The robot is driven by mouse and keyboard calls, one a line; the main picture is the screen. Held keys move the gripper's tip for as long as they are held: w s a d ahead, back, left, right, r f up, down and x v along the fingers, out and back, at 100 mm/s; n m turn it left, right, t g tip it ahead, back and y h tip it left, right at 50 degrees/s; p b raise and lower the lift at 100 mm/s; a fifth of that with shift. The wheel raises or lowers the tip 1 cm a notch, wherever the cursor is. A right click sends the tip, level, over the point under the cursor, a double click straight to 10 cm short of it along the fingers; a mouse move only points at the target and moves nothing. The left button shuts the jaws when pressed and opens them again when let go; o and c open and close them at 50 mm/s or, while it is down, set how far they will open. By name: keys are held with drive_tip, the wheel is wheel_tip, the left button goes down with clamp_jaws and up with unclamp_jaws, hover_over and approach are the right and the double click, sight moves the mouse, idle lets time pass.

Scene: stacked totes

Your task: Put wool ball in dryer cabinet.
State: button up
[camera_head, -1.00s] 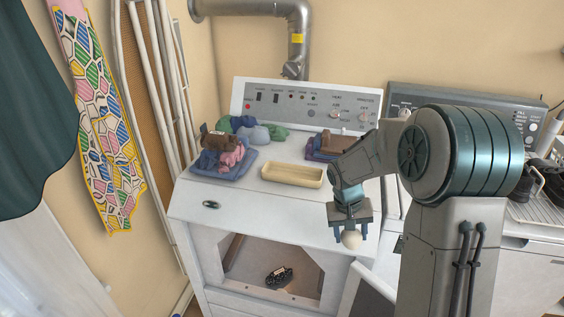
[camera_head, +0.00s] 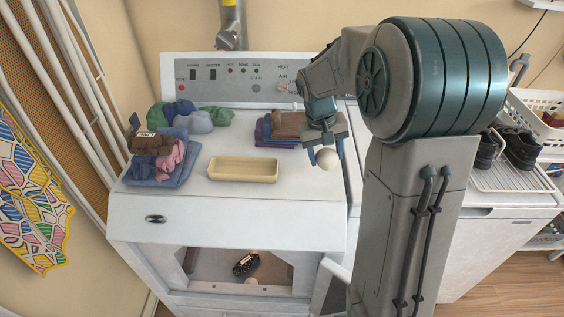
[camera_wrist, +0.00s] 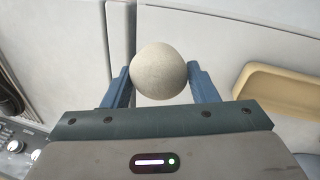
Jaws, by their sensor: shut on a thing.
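The pale wool ball (camera_head: 327,160) is held between the blue fingers of my gripper (camera_head: 326,154), above the right part of the dryer top. In the wrist view the ball (camera_wrist: 159,72) sits between both fingertips. The white dryer cabinet (camera_head: 225,222) has an open compartment (camera_head: 208,266) low in its front, left of and below my gripper. Inside lie a dark object (camera_head: 246,263) with a pale label and a small pale round thing (camera_head: 251,281). The cabinet door (camera_head: 333,290) stands open at the right; my arm hides part of it.
On the dryer top are a cream tray (camera_head: 243,169), folded cloth with brown and pink items (camera_head: 160,160), coloured bundles (camera_head: 192,117) and another cloth stack (camera_head: 278,128). A rack with dark shoes (camera_head: 515,148) stands at the right. Patterned fabric (camera_head: 30,190) hangs at the left.

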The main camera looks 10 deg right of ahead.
drive_tip(key=w+a+f, duration=0.1)
drive_tip(key=a, duration=0.1)
drive_tip(key=w+a+f+p, duration=0.1)
drive_tip(key=a, duration=0.1)
drive_tip(key=w+a+f, duration=0.1)
drive_tip(key=a+f, duration=0.1)
drive_tip(key=shift+w+f, duration=0.1)
drive_tip(key=shift+w, duration=0.05)
drive_tip(key=shift+f+p, duration=0.6)
drive_tip(key=shift+f, duration=1.4)
drive_tip(key=shift+f, duration=0.15)
drive_tip(key=o, duration=1)
drive_tip(key=shift+o, duration=0.2)
